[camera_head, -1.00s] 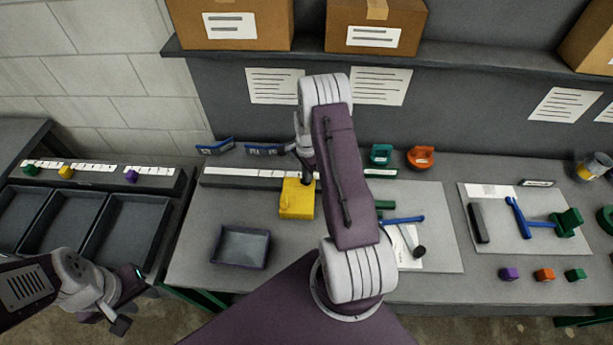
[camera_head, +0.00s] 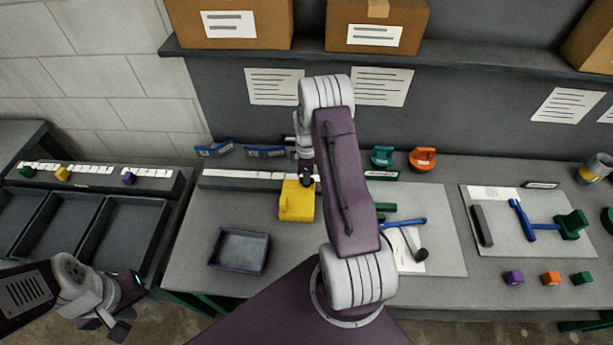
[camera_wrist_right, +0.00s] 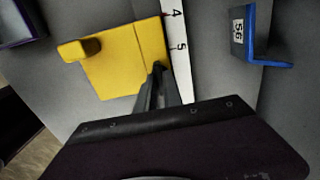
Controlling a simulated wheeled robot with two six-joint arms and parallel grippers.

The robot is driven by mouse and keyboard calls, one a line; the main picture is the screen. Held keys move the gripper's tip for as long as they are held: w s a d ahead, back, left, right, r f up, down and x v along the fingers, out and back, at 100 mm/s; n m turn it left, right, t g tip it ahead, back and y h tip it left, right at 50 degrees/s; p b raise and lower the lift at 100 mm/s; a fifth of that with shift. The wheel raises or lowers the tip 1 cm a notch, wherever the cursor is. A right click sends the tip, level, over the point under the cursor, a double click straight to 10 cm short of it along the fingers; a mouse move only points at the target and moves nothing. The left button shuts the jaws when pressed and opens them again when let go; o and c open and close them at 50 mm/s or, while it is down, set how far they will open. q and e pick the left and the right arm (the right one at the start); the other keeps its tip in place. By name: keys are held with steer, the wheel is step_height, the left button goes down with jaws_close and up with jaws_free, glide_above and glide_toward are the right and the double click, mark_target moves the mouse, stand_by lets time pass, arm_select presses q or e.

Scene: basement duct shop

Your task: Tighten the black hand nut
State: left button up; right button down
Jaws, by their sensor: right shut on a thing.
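A yellow block-like fixture (camera_head: 297,203) stands on the bench left of centre; it fills the upper left of the right wrist view (camera_wrist_right: 125,62), with a raised yellow post at one corner. My right gripper (camera_head: 307,182) points down at the fixture's back right edge. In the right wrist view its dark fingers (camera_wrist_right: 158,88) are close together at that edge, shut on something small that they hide. I cannot clearly make out the black hand nut; the dark shape there blends with the fingers. My left gripper (camera_head: 125,308) hangs at lower left, away from the bench; its jaw opening is unclear.
A white ruler strip (camera_head: 250,175) runs behind the fixture, with blue brackets (camera_head: 265,151) beyond. An empty grey tray (camera_head: 240,250) stands in front left. A blue-handled tool (camera_head: 405,222) lies right of my arm. Green (camera_head: 381,157) and orange (camera_head: 422,159) pieces stand behind.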

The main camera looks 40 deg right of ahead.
stand_by(0.5)
steer(key=c, duration=1.5)
jaws_free()
steer(key=shift+d, duration=0.1)
steer(key=shift+r, duration=0.1)
step_height(320, 180, up, 9)
steer(key=shift+f+b, duration=0.1)
steer(key=shift+b, duration=0.9)
steer(key=shift+s, duration=0.1)
